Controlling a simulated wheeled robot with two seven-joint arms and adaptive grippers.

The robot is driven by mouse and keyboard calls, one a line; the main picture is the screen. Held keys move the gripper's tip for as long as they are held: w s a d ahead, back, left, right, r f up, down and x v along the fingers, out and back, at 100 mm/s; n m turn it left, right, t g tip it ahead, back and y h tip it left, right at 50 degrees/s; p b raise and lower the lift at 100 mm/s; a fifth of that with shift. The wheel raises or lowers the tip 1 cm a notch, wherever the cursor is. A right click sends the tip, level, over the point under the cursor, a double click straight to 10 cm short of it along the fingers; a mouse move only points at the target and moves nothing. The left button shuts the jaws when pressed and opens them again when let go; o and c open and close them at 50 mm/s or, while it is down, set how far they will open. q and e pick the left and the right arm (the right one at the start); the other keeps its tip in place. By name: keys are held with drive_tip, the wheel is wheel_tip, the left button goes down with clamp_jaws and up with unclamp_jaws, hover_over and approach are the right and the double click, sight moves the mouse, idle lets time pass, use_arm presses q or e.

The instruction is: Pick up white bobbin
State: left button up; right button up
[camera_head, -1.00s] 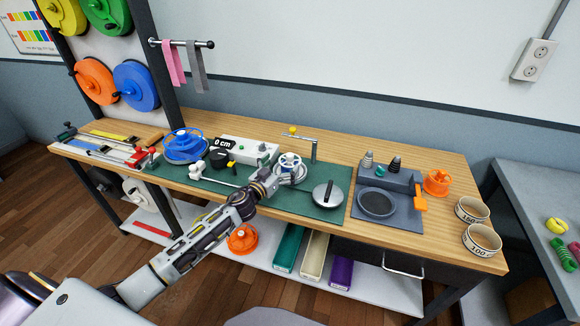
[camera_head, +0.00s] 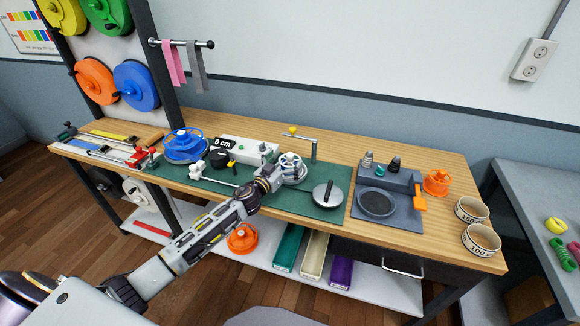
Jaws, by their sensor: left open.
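The white bobbin (camera_head: 291,162) sits on a grey round base on the green mat (camera_head: 322,174), near the middle of the workbench. My left gripper (camera_head: 277,173) is open, at the bobbin's near left side. Its fingers overlap the bobbin's lower left part in the picture. I cannot tell whether they touch it. The lower part of the bobbin is partly hidden by the gripper. My right gripper is not in view.
A crank post (camera_head: 312,148) stands just behind the bobbin. A silver round lidded disc (camera_head: 327,194) lies to its right. A white box with a "0 cm" display (camera_head: 258,150) and a blue spool (camera_head: 185,146) stand to the left. Two cups (camera_head: 482,240) are at the right end.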

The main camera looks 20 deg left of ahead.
sight(290, 154)
use_arm(q)
drive_tip(key=shift+w+d, duration=0.15)
drive_tip(key=shift+w, duration=0.8)
drive_tip(key=shift+w+d, duration=0.15)
drive_tip(key=shift+w, duration=0.8)
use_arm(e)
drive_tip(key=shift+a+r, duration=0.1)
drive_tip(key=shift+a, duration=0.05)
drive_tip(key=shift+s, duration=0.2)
use_arm(q)
drive_tip(key=c, duration=1.1)
drive_tip(key=shift+r, duration=0.15)
drive_tip(key=shift+r+p, duration=0.5)
drive_tip(key=shift+r, duration=0.35)
wheel_tip(290, 154, up, 6)
drive_tip(key=shift+f+p, duration=0.1)
drive_tip(key=shift+p, duration=0.75)
drive_tip(key=shift+r, duration=1.1)
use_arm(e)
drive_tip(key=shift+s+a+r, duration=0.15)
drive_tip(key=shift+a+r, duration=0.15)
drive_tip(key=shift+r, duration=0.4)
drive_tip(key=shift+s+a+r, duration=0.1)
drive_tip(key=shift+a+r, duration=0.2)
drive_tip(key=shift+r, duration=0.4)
